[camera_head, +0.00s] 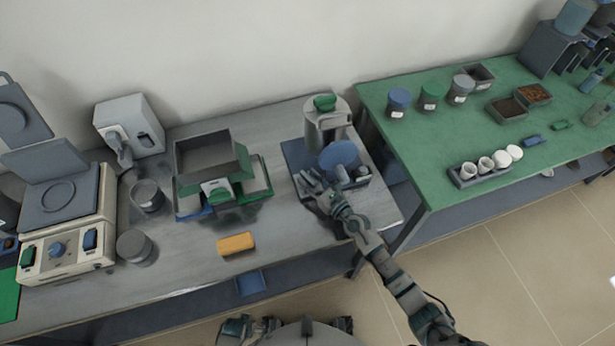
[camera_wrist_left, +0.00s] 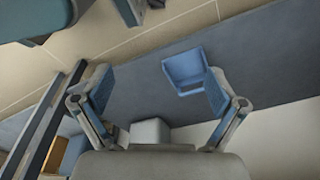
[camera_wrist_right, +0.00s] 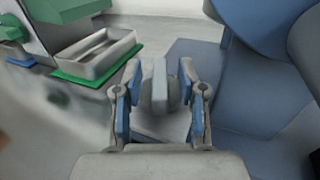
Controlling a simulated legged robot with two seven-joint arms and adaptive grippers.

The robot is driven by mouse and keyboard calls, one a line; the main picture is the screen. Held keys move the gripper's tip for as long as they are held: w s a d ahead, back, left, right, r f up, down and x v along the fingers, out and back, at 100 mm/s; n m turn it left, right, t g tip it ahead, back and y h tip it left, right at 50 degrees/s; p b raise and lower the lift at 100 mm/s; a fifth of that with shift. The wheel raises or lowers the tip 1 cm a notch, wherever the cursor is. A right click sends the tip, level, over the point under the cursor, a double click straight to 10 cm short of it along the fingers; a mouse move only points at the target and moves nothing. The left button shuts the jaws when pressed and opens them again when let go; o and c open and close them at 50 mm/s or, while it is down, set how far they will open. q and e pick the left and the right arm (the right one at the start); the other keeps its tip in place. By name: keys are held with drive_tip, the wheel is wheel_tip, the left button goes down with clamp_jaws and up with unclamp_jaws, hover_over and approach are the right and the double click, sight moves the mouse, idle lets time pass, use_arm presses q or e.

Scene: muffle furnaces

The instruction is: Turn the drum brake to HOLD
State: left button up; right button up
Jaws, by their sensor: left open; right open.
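A machine with a pale drum (camera_head: 325,130), a green top and a blue disc (camera_head: 338,154) stands on a blue base (camera_head: 293,152) at the grey table's right end. My right gripper (camera_head: 309,184) is at the base's front left, below the disc. In the right wrist view an upright light grey lever-like piece (camera_wrist_right: 160,88) stands between its open fingers (camera_wrist_right: 160,105); I cannot tell whether they touch it. No HOLD marking is readable. My left gripper (camera_wrist_left: 155,92) is open and empty in the left wrist view, away from the machine.
A grey bin (camera_head: 207,160) with green parts stands left of the machine. A yellow block (camera_head: 236,243) lies near the table's front. A green table (camera_head: 440,150) with jars and cups adjoins on the right. A blue tray (camera_wrist_left: 186,73) is below my left gripper.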

drive_tip(key=shift+w+a, duration=0.35)
drive_tip(key=shift+w, duration=0.1)
use_arm(q)
drive_tip(key=shift+w+r, duration=0.15)
drive_tip(key=shift+r, duration=0.1)
use_arm(e)
clamp_jaws()
